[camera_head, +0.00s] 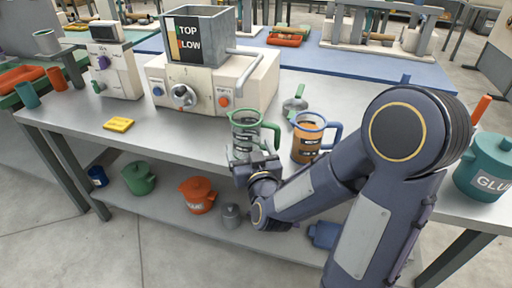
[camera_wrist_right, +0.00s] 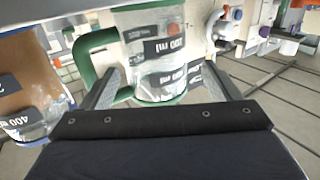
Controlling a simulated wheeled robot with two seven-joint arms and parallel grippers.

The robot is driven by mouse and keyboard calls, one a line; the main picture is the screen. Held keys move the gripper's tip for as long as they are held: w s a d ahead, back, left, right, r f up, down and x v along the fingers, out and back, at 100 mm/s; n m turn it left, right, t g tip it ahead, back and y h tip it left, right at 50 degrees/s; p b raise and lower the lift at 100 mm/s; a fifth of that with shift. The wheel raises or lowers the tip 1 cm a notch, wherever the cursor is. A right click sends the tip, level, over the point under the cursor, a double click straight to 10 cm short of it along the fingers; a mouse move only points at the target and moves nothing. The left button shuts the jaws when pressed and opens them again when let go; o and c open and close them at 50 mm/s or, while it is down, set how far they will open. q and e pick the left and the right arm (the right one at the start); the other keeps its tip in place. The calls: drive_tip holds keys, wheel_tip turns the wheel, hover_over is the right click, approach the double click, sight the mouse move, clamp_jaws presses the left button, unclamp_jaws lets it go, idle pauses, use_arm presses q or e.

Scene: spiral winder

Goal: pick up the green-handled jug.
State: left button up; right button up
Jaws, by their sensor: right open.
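The green-handled jug (camera_head: 245,133) is clear with dark label bands and a green rim, and stands upright near the table's front edge. Its green handle points right in the head view. My right gripper (camera_head: 254,164) is just in front of the jug and hides its lower part. In the right wrist view the jug (camera_wrist_right: 156,50) shows between the two fingers of the open gripper (camera_wrist_right: 160,78), with its handle by the left finger. I cannot tell whether the fingers touch it. My left gripper is not in view.
A blue-handled jug (camera_head: 307,141) with brown contents stands close to the right; it also shows in the wrist view (camera_wrist_right: 28,85). A green-and-grey tool (camera_head: 294,105) lies behind. The winder machine (camera_head: 205,88) stands back left. A teal glue pot (camera_head: 484,170) stands right.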

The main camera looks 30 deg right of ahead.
sight(244, 122)
drive_tip(key=shift+w+d+h, duration=0.25)
drive_tip(key=shift+w+h, duration=0.15)
drive_tip(key=x, duration=0.7)
drive_tip(key=shift+s+d+r+p, duration=0.1)
drive_tip(key=shift+d+r+p, duration=0.05)
drive_tip(key=shift+r+p, duration=0.15)
drive_tip(key=shift+c, duration=0.3)
drive_tip(key=c, duration=0.8)
drive_tip(key=shift+r, duration=0.1)
